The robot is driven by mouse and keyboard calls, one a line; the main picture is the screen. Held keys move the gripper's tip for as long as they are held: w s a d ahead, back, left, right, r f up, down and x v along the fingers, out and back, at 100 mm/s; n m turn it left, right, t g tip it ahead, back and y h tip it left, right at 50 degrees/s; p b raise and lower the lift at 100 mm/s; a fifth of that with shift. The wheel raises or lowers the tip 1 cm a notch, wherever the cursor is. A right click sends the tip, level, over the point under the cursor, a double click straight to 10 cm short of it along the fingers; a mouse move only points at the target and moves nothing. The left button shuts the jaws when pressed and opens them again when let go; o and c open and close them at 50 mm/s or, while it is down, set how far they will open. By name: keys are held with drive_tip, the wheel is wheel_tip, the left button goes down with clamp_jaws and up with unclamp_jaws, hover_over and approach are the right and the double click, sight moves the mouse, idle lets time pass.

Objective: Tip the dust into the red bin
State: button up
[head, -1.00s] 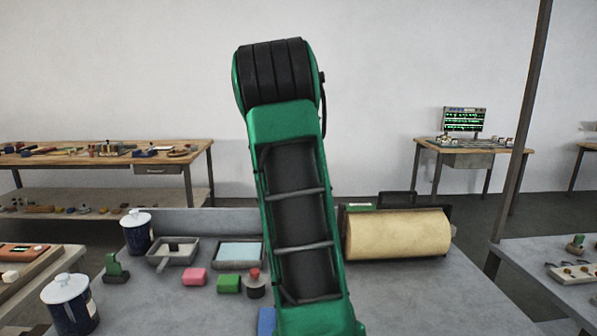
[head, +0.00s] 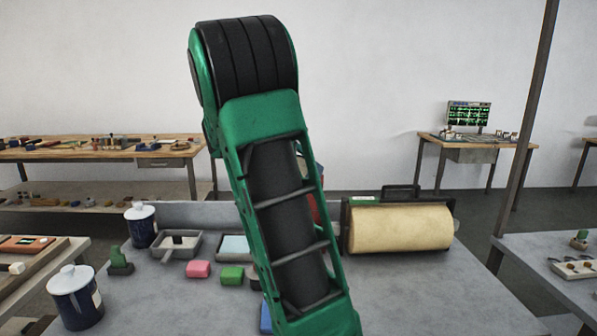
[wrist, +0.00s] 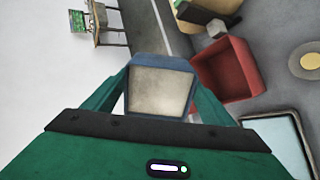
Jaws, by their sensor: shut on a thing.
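My gripper (wrist: 162,78) is shut on a blue-rimmed pan (wrist: 162,62) in the wrist view, with one green finger on each side of it. The pan has a pale grey-beige inner face; I cannot make out loose dust on it. The red bin (wrist: 228,70) is an open-topped box just right of the pan in the wrist view, apart from it or partly behind its edge. In the head view a red patch, likely the bin (head: 318,208), shows behind my arm.
A beige roll (head: 400,229) stands right of my arm on the grey table (head: 420,290). To the left are a pink block (head: 198,269), a green block (head: 232,274), a grey tray (head: 178,245) and lidded blue mugs (head: 76,302). The table's right front is clear.

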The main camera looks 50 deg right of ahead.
drive_tip(key=h, duration=0.2)
drive_tip(key=f+h, duration=0.1)
drive_tip(key=h, duration=0.3)
drive_tip(key=shift+a+f+g, duration=0.3)
drive_tip(key=shift+a+f, duration=0.05)
drive_tip(key=shift+f, duration=0.05)
drive_tip(key=shift+d+f+h, duration=0.1)
drive_tip(key=shift+f+h, duration=0.25)
drive_tip(key=shift+h, duration=0.85)
drive_tip(key=shift+d+f+h, duration=0.1)
drive_tip(key=shift+f+h, duration=0.2)
drive_tip(key=shift+h, duration=0.9)
